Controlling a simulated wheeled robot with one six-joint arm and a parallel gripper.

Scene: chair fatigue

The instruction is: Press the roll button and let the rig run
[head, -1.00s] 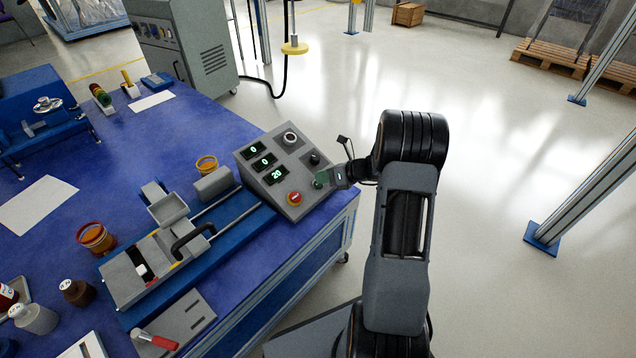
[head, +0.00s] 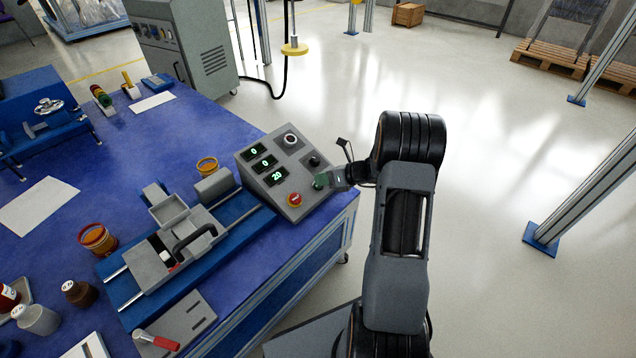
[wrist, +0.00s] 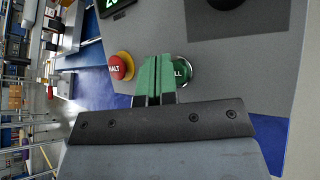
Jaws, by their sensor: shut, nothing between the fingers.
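My gripper (wrist: 158,78) is shut, with nothing between its green fingers. In the wrist view its tips overlap the left part of the green button (wrist: 182,72), whose visible letters end in "LL". I cannot tell whether the button is pushed in. In the head view my gripper (head: 323,181) is at the lower right of the sloped grey console (head: 290,163). The console's displays read 0, 0 and 20. On the blue bench, the rig's grey carriage (head: 147,265) with a black handle sits on rails, close to the grey roller block (head: 213,187).
The red HALT button (head: 294,200) on a yellow ring is just left of my fingers; it also shows in the wrist view (wrist: 120,66). A dark knob (head: 313,160) is above. The floor at right is open.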

